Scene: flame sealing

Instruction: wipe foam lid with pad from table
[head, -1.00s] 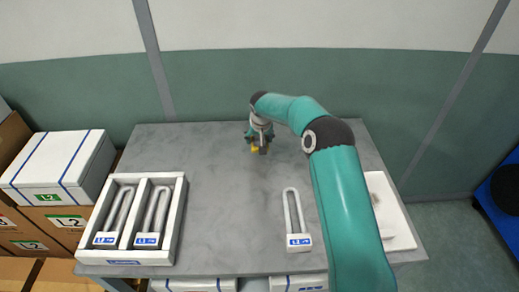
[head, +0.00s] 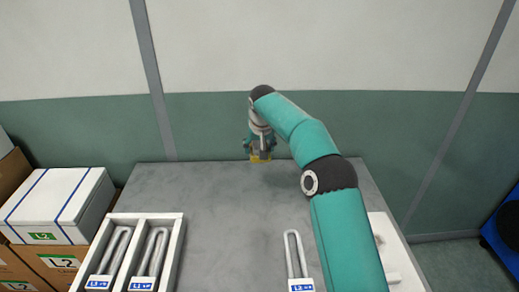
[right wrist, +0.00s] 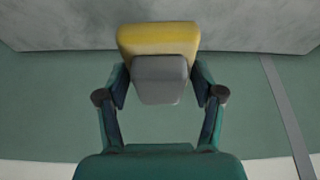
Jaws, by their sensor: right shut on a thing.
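My right gripper (head: 259,148) is over the far edge of the grey table and is shut on a pad. In the right wrist view the fingers (right wrist: 160,88) press on the sides of the pad's grey block (right wrist: 160,82), and its yellow part (right wrist: 158,38) sits beyond them. In the head view only a little yellow of the pad (head: 260,158) shows below the gripper. A flat white slab (head: 402,262), which looks like the foam lid, lies at the table's right side, partly hidden by my right arm. My left gripper is out of view.
The table (head: 220,215) is clear in the middle. A white two-slot tray (head: 176,245) at the left holds U-shaped parts with blue labels. Another U-shaped part (head: 292,262) lies near the front, left of my arm. A white box (head: 62,205) sits on cartons at far left.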

